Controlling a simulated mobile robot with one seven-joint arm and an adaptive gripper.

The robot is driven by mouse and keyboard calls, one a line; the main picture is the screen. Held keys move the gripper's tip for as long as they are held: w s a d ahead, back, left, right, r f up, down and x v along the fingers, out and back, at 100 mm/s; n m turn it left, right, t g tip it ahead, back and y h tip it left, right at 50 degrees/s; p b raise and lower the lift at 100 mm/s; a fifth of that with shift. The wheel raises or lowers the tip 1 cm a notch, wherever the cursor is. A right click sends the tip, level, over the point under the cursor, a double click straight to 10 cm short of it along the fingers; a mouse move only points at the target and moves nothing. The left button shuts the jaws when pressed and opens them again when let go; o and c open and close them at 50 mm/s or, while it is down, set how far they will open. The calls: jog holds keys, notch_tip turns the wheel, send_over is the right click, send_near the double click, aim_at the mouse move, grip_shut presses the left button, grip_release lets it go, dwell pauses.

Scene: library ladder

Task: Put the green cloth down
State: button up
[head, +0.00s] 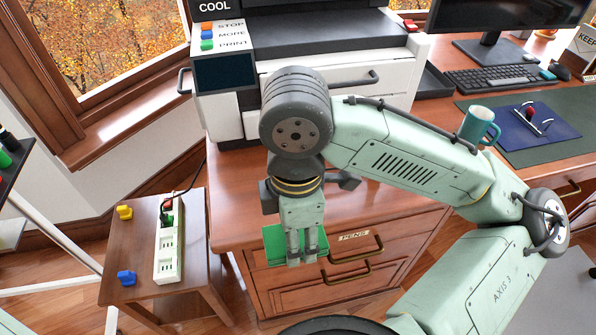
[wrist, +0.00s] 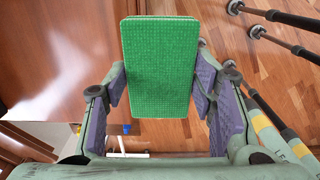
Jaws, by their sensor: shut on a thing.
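The green cloth (head: 276,245) is a flat, folded rectangular pad with a woven texture. My gripper (head: 304,259) points down and is shut on it, in front of the desk's drawers. In the head view the fingers hide part of the cloth.
A printer (head: 350,85) stands on the wooden desk (head: 235,210). A small side table (head: 140,285) at left holds a power strip (head: 168,250) and yellow and blue pieces.

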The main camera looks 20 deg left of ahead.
jog(key=w+a, duration=0.1)
jog(key=w, duration=0.3)
jog(key=w+a+p, duration=0.1)
jog(key=w+a, duration=0.1)
jog(key=w, duration=0.2)
jog(key=w+a+f+p, duration=0.1)
jog(key=w+a, duration=0.1)
jog(key=w, duration=0.3)
jog(key=shift+f, duration=0.1)
jog(key=shift+w+a+f, duration=0.1)
jog(key=shift+f, duration=0.15)
jog(key=shift+f+p, duration=0.45)
jog(key=shift+f, duration=1.1)
jog(key=shift+f, duration=0.15)
jog(key=shift+f, duration=0.1)
jog(key=o, duration=1)
notch_tip(320, 180, up, 13)
jog(key=b, duration=0.1)
jog(key=shift+f, duration=0.2)
